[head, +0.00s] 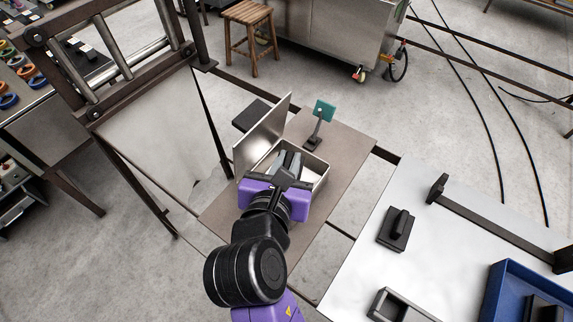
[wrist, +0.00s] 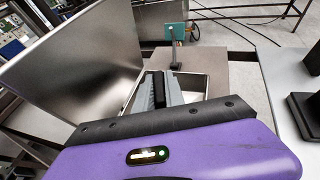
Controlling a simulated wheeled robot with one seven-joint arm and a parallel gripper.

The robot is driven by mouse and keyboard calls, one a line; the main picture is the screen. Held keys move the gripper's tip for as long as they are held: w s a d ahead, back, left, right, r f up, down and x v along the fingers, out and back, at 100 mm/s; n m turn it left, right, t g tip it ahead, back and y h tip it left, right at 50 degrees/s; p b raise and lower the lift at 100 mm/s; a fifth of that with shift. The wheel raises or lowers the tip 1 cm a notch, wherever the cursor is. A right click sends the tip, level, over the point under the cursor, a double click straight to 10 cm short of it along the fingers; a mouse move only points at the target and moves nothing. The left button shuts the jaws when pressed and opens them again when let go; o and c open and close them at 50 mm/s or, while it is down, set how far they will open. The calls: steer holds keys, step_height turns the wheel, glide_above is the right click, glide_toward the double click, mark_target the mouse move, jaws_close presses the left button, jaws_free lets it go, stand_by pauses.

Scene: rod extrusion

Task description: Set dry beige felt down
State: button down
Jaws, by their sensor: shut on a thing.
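My gripper (head: 287,168) is down at the open metal box (head: 318,165), its fingers inside or just above the box opening. The fingers also show in the wrist view (wrist: 160,92), close together over the box (wrist: 192,84). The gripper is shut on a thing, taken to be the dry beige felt. The felt itself is hidden by the fingers and the purple gripper body, and I cannot make out its colour or whether it touches the box floor. The box's lid (head: 262,135) stands open on the left and shows large in the wrist view (wrist: 75,65).
The box stands on a brown-grey plate (head: 345,150). A small post with a teal square head (head: 323,110) stands just behind the box. A pale table (head: 370,260) at right holds a black block (head: 397,229) and a blue tray (head: 497,292). A dark frame rises at left.

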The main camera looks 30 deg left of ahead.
steer(key=shift+f, duration=0.75)
steer(key=shift+a+f, duration=0.2)
steer(key=shift+f, duration=0.1)
steer(key=shift+f, duration=0.6)
steer(key=c, duration=1.4)
jaws_free()
steer(key=shift+d, duration=0.1)
steer(key=shift+f, duration=0.1)
steer(key=shift+r, duration=0.45)
steer(key=v, duration=1.2)
steer(key=shift+r, duration=0.2)
